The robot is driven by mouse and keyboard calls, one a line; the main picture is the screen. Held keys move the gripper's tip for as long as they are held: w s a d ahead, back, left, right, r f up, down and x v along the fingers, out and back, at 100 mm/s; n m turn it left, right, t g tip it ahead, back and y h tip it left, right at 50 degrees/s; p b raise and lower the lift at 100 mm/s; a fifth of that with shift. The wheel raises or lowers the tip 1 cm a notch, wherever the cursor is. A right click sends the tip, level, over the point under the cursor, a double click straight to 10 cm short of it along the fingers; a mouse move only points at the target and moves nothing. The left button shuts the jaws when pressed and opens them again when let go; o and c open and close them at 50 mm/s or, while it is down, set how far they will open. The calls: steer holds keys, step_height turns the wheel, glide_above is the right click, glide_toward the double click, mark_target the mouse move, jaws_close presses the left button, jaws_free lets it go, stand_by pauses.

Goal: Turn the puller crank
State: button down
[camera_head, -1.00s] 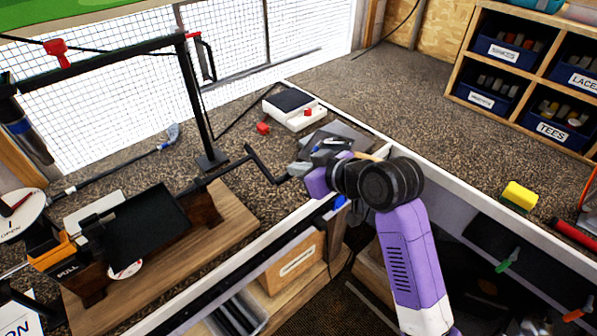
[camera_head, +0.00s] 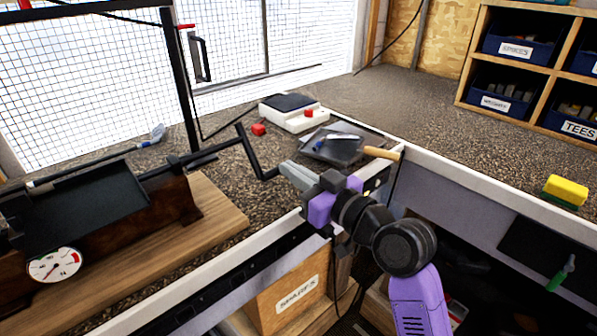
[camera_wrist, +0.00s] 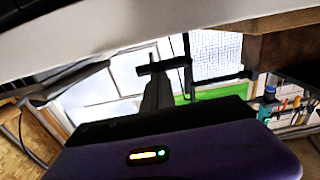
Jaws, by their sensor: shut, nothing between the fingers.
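The puller crank (camera_head: 248,152) is a thin black bent rod at the right end of the puller (camera_head: 95,205), a dark machine on a wooden board. Its lower end is a short handle (camera_head: 270,174) pointing right. My gripper (camera_head: 284,168), grey-fingered on a purple and black wrist, is shut and empty. Its fingertips are right beside the handle's end; I cannot tell whether they touch.
The bench's white front edge (camera_head: 262,235) runs below. A gauge (camera_head: 54,265) is on the puller.

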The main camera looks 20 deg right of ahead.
mark_target(285, 190)
steer(key=f+b, duration=0.1)
steer(key=w+t+b, duration=0.1)
steer(key=b, duration=0.1)
steer(key=shift+a+f, duration=0.15)
steer(key=shift+f, duration=0.25)
steer(key=shift+w+a+f+b, duration=0.25)
steer(key=shift+w+f+b, duration=0.4)
steer(key=shift+b, duration=0.8)
steer(key=shift+w+r, duration=0.1)
steer(key=shift+r, duration=0.05)
